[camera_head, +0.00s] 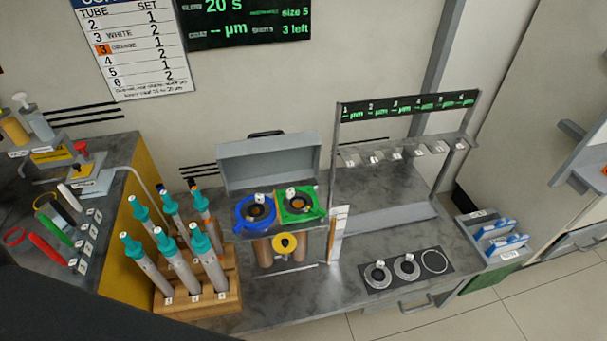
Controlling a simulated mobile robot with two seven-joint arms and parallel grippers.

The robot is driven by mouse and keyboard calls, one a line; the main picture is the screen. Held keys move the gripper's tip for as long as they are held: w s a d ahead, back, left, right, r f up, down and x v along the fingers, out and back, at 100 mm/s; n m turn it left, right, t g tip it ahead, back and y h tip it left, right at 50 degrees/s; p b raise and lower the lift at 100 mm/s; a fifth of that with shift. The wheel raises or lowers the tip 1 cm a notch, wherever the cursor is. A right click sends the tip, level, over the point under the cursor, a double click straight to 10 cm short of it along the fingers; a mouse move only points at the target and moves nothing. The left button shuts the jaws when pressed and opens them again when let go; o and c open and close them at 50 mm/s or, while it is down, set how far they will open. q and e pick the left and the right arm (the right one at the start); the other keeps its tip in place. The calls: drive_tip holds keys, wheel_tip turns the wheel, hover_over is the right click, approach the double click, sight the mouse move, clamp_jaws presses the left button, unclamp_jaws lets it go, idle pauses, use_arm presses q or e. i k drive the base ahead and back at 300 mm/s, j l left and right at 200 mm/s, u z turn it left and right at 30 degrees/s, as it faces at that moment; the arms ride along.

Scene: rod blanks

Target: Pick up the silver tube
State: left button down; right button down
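A wooden rack (205,307) on the grey bench holds several teal-topped tubes in two rows. The front row has silver-grey tubes, at left (155,276), middle (183,270) and right (212,268), leaning in the picture. Behind them are further teal-topped tubes, with the back right one (201,208) showing orange-brown. I cannot tell which silver one the task means. The tubes' lower ends are hidden in the rack. Neither of my grippers is in view.
Right of the rack stands a unit with a blue ring (241,222) and green plate (318,201). A metal frame (334,140) and a dark plate (371,286) with round seats lie further right. Coloured tubes (48,249) lie on the left counter. Bare bench shows in front of the unit.

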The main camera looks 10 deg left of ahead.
sight(169, 207)
drive_tip(key=u, duration=1.5)
drive_tip(key=i+j+z, duration=0.25)
drive_tip(key=j, duration=0.7)
drive_tip(key=j+z, duration=0.25)
drive_tip(key=j, duration=0.7)
